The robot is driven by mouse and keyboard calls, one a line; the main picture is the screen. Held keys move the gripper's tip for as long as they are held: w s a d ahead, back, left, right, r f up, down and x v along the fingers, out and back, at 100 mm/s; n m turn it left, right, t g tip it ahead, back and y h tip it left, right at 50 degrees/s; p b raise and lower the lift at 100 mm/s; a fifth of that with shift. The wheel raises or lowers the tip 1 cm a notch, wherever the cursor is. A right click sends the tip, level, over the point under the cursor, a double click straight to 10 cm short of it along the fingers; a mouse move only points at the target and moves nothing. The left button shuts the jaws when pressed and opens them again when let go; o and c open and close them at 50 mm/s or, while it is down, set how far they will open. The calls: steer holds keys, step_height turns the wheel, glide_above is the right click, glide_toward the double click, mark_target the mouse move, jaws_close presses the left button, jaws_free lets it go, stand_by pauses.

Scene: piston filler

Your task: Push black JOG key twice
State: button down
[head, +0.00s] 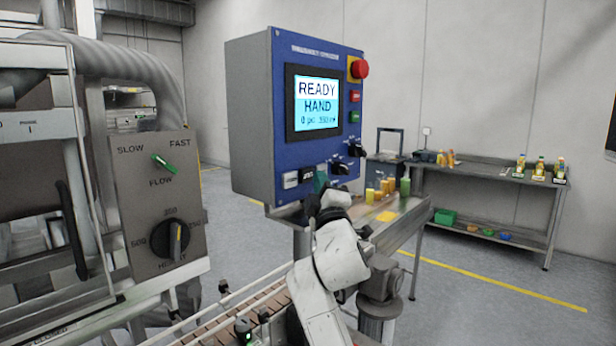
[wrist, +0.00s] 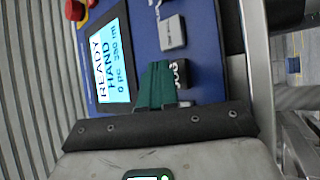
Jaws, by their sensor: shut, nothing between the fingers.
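The black JOG key (wrist: 181,74) sits low on the blue control panel (wrist: 208,50). In the head view the black key (head: 308,174) is just right of a light grey key (head: 290,180). My gripper (wrist: 160,66) is shut and empty, its green fingers pointing at the panel right beside the JOG key. In the head view my gripper (head: 321,174) is just right of the black key. I cannot tell whether the fingertips touch the panel or the key. The screen (head: 317,103) reads READY, HAND, 0 pc and apparently 350 ml.
Black knobs (head: 355,149) are right of my gripper, and a red emergency button (head: 359,69) is at the panel's top right. A conveyor (head: 240,307) runs below. A machine plate with SLOW/FAST and volume knobs (head: 174,240) stands left.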

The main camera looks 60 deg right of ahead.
steer(key=shift+w, duration=0.1)
steer(key=shift+w+d, duration=0.1)
steer(key=shift+w, duration=0.2)
steer(key=shift+w+b, duration=0.2)
steer(key=shift+b, duration=0.1)
stand_by(0.5)
steer(key=shift+w+f, duration=0.15)
steer(key=shift+w, duration=0.4)
stand_by(0.7)
steer(key=shift+s, duration=0.1)
steer(key=shift+s+f, duration=0.4)
steer(key=shift+s, duration=0.4)
